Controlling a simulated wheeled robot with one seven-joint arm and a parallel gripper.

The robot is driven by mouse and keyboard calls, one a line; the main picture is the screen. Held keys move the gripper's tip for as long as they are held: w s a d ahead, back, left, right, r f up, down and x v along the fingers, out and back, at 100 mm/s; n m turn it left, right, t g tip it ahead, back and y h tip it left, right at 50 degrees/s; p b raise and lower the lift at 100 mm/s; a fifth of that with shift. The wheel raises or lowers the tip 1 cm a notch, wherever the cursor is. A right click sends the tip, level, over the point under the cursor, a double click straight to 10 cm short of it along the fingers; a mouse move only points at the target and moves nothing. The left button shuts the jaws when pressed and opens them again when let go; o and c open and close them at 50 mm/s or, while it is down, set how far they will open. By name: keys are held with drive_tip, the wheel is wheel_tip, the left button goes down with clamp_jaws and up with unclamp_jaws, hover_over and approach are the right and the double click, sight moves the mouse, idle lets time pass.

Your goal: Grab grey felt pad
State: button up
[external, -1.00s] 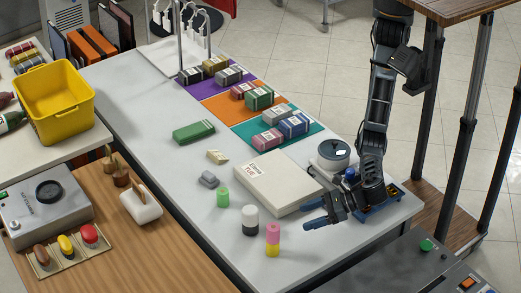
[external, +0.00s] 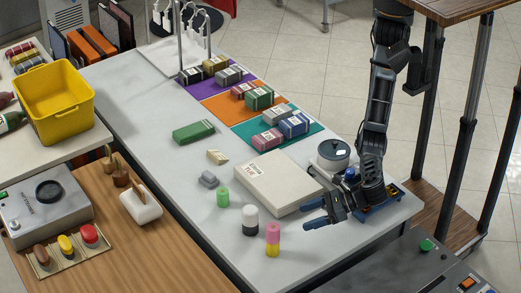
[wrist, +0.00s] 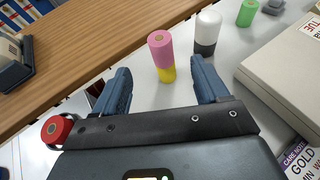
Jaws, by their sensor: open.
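A small grey piece (external: 208,180), which looks like the grey felt pad, lies on the white table in the external view, left of the white box and behind the green cylinder. Part of it shows at the top edge of the wrist view (wrist: 274,5). My gripper (external: 309,213) is open and empty, low over the near right part of the table. In the wrist view the pink and yellow cylinder stands just beyond and between the blue fingers of my gripper (wrist: 161,82), and the grey piece is farther off, beyond the right finger.
A pink and yellow cylinder (external: 273,240), a white and black cylinder (external: 250,220) and a green cylinder (external: 222,197) stand between my gripper and the grey piece. A flat white box (external: 275,182) lies beside them. A cream wedge (external: 217,157) lies behind the grey piece.

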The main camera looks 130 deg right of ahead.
drive_tip(key=shift+o, duration=0.8)
drive_tip(key=shift+d, duration=0.1)
